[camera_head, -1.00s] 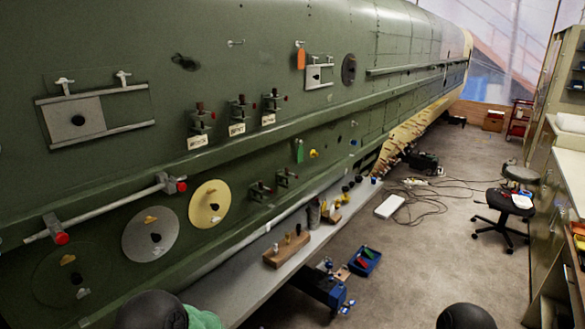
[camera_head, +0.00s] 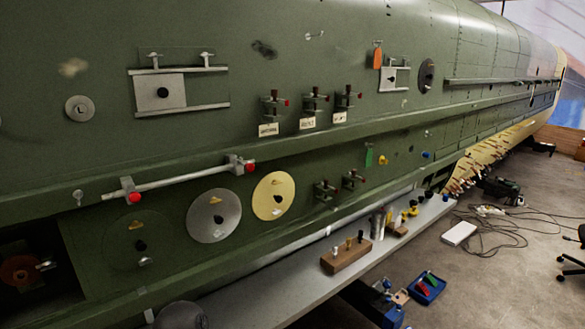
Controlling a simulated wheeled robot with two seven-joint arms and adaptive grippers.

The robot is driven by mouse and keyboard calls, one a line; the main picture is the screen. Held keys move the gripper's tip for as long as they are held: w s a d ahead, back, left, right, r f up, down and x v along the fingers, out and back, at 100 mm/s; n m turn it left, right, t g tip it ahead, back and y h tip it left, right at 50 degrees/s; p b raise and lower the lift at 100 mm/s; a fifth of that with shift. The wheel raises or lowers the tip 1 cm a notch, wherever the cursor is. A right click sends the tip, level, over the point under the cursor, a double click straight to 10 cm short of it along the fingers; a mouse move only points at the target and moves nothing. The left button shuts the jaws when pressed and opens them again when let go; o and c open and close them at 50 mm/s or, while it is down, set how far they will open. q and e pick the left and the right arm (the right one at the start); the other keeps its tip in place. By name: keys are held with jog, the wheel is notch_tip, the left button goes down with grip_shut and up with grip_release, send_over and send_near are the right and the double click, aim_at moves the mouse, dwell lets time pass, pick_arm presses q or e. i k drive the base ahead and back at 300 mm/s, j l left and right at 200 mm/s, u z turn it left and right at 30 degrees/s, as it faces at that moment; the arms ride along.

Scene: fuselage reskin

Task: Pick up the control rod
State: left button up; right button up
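The control rod (camera_head: 190,178) is a thin silver bar on the green fuselage side, left of centre. It slopes up to the right and sits at two mounts with red knobs, a left mount (camera_head: 126,192) and a right mount (camera_head: 240,165). A dark rounded part at the bottom edge is probably one of my arms.
Below the rod are a grey disc (camera_head: 214,216) and a yellow disc (camera_head: 273,196). A grey bench (camera_head: 285,290) runs along the fuselage, with a wooden block (camera_head: 346,256) on it. A blue tray (camera_head: 427,288) lies on the floor; open floor is at right.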

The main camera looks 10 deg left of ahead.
aim_at(165, 182)
jog(key=i+j+u, duration=0.1)
jog(key=u, duration=0.3)
jog(key=i+u, duration=0.2)
jog(key=u, duration=0.2)
jog(key=i+u, duration=0.15)
jog(key=u, duration=1.45)
